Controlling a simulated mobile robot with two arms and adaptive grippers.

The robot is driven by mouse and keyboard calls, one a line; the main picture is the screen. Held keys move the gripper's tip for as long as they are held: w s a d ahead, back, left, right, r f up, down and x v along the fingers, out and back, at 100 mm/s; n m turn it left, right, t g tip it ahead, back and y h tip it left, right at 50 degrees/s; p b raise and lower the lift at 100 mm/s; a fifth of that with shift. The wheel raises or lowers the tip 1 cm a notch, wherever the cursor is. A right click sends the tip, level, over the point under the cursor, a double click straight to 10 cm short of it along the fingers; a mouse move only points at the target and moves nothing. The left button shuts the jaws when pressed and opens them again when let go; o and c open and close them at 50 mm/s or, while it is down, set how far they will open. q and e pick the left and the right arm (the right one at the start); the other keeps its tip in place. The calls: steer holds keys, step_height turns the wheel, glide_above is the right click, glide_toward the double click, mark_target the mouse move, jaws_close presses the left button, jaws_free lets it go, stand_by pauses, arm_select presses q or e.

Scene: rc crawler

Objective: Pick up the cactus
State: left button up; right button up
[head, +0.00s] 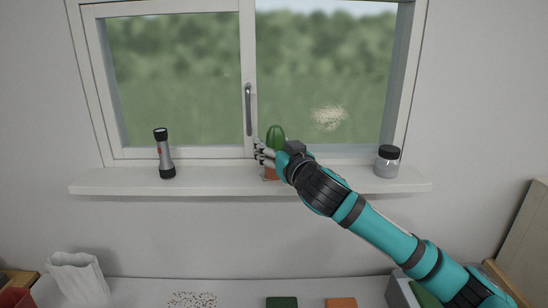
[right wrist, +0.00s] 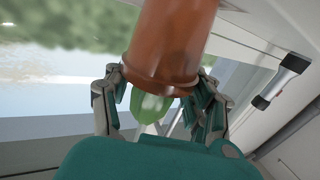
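The green cactus (head: 276,133) stands upright in an orange-brown pot (head: 271,174) on the windowsill, near the middle of the window. My right gripper (head: 262,153) is at it and hides much of the pot in the head view. In the right wrist view the pot (right wrist: 168,45) shows large and upside down, with the cactus (right wrist: 150,107) below its rim. The fingers of my right gripper (right wrist: 160,100) are apart, one on each side of the cactus and rim. Gaps show beside the cactus; contact with the pot rim is unclear. My left gripper is out of view.
On the white sill (head: 110,184) stand a flashlight (head: 164,154) at the left and a lidded jar (head: 387,161) at the right. Below, a table (head: 235,291) holds a white bag (head: 77,275), a green block (head: 282,302) and an orange block (head: 341,302). The window handle (head: 249,108) is close behind the cactus.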

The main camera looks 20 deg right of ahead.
jaws_close()
stand_by(0.3)
